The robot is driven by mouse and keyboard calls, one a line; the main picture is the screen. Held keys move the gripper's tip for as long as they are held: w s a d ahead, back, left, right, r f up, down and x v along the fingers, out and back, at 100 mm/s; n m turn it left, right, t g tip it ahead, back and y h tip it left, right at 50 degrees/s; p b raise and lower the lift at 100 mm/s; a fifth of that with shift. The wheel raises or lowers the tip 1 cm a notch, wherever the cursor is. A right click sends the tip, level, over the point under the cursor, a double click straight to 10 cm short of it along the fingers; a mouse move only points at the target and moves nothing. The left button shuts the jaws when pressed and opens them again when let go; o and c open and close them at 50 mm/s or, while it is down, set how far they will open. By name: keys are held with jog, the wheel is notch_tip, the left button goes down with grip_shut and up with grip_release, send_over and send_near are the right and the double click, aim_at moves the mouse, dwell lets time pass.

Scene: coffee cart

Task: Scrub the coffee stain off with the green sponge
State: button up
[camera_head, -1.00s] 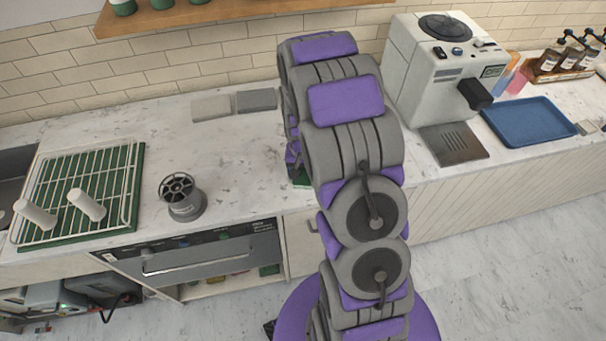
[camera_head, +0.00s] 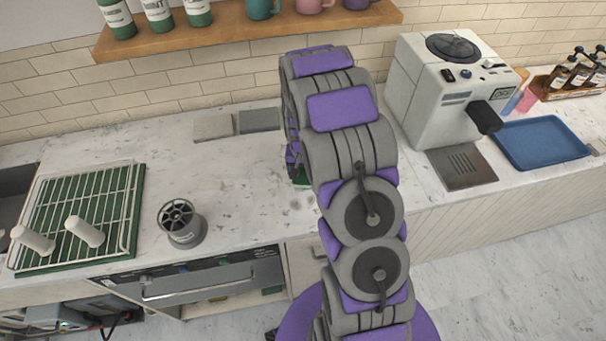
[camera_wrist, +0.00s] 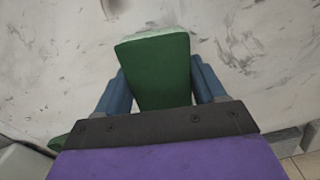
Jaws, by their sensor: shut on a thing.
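The green sponge (camera_wrist: 158,72) is held between the blue fingers of my gripper (camera_wrist: 160,88) in the wrist view, over the pale marbled counter. A small green part of it (camera_head: 302,178) shows beside my arm in the head view. I cannot tell whether it touches the counter. A dark smudge (camera_wrist: 113,8) lies at the top edge of the wrist view, beyond the sponge; I cannot tell if it is the coffee stain or marbling. In the head view my arm hides much of the counter around the gripper.
A grey round holder (camera_head: 182,222) and a rack with a green base (camera_head: 75,210) stand to the left. Two grey slabs (camera_head: 235,124) lie at the back. The coffee machine (camera_head: 440,85) and a blue tray (camera_head: 548,140) are to the right. A shelf with cups (camera_head: 240,25) hangs above.

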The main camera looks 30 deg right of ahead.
aim_at(301, 172)
jog(key=shift+w+d+r, duration=0.15)
jog(key=shift+r, duration=0.3)
jog(key=r, duration=0.1)
jog(key=a+r+p, duration=0.1)
jog(key=shift+s+r, duration=0.2)
jog(key=shift+r, duration=0.15)
jog(key=shift+w+a+r, duration=0.1)
jog(key=shift+a+r, duration=0.15)
jog(key=shift+r, duration=0.45)
jog(key=shift+d+r+p, duration=0.25)
jog(key=shift+r+p, duration=0.2)
jog(key=shift+r, duration=0.25)
jog(key=shift+d+r, duration=0.4)
jog(key=shift+r, duration=0.1)
jog(key=shift+a, duration=0.5)
